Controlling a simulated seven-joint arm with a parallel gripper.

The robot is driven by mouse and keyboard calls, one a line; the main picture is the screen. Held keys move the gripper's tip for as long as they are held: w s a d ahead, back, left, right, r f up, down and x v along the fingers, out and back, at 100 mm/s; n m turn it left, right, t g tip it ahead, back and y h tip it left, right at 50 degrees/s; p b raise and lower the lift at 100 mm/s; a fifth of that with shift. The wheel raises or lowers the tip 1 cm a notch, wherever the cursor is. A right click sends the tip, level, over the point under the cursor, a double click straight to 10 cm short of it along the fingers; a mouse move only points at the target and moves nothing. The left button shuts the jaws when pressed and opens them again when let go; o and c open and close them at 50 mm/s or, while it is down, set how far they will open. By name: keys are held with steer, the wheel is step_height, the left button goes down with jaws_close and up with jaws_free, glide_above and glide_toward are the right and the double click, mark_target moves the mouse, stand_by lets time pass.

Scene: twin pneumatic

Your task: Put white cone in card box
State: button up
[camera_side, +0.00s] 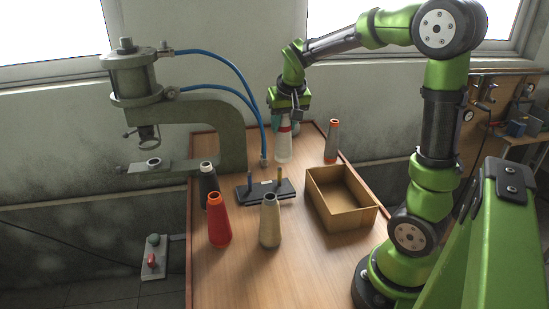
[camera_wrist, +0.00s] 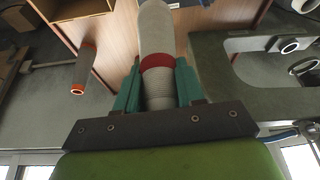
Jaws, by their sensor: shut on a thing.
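The white cone (camera_side: 284,146) has a red band near its top and is upright near the back of the table in the side view. My gripper (camera_side: 285,122) is above it, shut on its narrow upper end. The wrist view shows the white cone (camera_wrist: 156,38) between the two teal fingers of my gripper (camera_wrist: 158,88). I cannot tell whether its base touches the table. The card box (camera_side: 341,199) is open and looks empty, to the right and nearer the camera.
A grey-and-orange cone (camera_side: 332,141) stands right of the white cone. Red (camera_side: 219,220), beige (camera_side: 270,221) and black (camera_side: 209,186) cones stand front left. A dark pegged base (camera_side: 265,190) lies mid-table. A pneumatic press (camera_side: 205,118) with blue hoses is at left.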

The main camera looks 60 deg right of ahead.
steer(key=s+d+f+m+g+h, duration=0.1)
steer(key=s+d+m+g, duration=0.15)
steer(key=s+m, duration=0.5)
steer(key=s+d+f+m+g+h, duration=0.1)
steer(key=s+d+m+g, duration=0.15)
steer(key=s+m, duration=0.55)
step_height(320, 180, down, 10)
steer(key=shift+s+a+n+y, duration=0.25)
steer(key=shift+a+n+y, duration=0.05)
steer(key=shift+a+n, duration=0.15)
steer(key=shift+f, duration=0.2)
steer(key=o, duration=1)
